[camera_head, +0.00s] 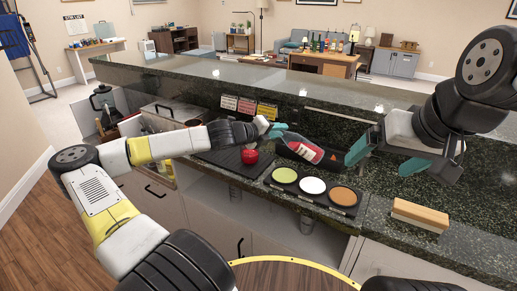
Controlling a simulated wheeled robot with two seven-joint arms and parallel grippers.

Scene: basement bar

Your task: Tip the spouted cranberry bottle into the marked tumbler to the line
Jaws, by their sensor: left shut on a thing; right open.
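The dark bottle with a red and white label (302,149) is strongly tilted, almost lying, above the bar's work counter. My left gripper (275,131) is shut on it at its upper left end. The bottle's other end points right and down, towards my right gripper; its spout is not clear. My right gripper (386,160) is open and empty, with its fingers spread to the right of the bottle. I cannot make out the marked tumbler or its line; the bottle and arms may hide it.
A black tray with green, white and brown round dishes (312,187) lies in front of the bottle. A red round thing (250,157) sits on a dark board to the left. A wooden block (420,214) lies at right. The raised granite ledge (240,75) runs behind.

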